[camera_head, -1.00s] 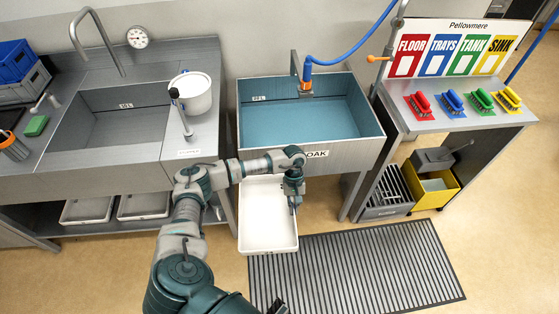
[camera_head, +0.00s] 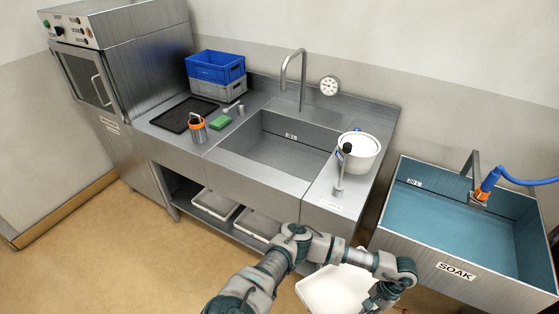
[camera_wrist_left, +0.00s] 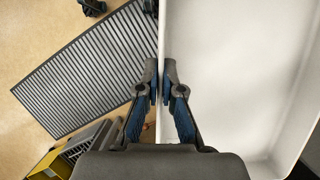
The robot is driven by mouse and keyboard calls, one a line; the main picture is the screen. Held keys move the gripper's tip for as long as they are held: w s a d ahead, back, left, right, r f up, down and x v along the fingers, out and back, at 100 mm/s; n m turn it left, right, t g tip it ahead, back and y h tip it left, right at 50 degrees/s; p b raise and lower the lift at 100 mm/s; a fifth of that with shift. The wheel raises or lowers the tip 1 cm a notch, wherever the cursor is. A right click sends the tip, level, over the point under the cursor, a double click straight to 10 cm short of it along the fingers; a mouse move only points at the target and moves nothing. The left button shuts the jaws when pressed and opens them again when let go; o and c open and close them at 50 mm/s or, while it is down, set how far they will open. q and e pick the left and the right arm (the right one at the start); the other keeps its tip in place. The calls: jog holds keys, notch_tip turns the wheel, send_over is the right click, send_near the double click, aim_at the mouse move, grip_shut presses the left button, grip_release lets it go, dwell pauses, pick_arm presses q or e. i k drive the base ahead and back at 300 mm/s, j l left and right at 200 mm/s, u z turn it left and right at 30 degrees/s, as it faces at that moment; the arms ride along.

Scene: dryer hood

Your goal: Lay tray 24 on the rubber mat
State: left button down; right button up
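A white tray (camera_head: 335,288) hangs at the bottom of the head view, in front of the sinks. It fills the right of the left wrist view (camera_wrist_left: 235,75). No number is readable on it. My left gripper (camera_wrist_left: 160,88) is shut on the tray's side wall, one finger on each side of it. In the head view this gripper (camera_head: 372,303) is at the tray's right edge, near the bottom of the picture. The ribbed grey rubber mat (camera_wrist_left: 85,72) lies on the floor in the left wrist view, below and left of the tray. My right gripper is not recognisable in either view.
The blue-lined soak sink (camera_head: 455,225) stands right of the tray. The steel sink counter (camera_head: 285,150) is behind, with two trays (camera_head: 215,203) on its lower shelf. The floor (camera_head: 150,245) at left is clear.

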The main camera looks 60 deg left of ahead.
aim_at(186, 114)
jog(key=k+j+u, duration=0.1)
jog(key=j+u, duration=0.85)
jog(key=j, duration=0.5)
jog(key=i+j+u, duration=0.1)
jog(key=j, duration=0.5)
jog(key=i+j, duration=0.1)
jog(key=j, duration=0.5)
jog(key=i+j+u, duration=0.15)
jog(key=j, duration=0.45)
jog(key=k, duration=0.05)
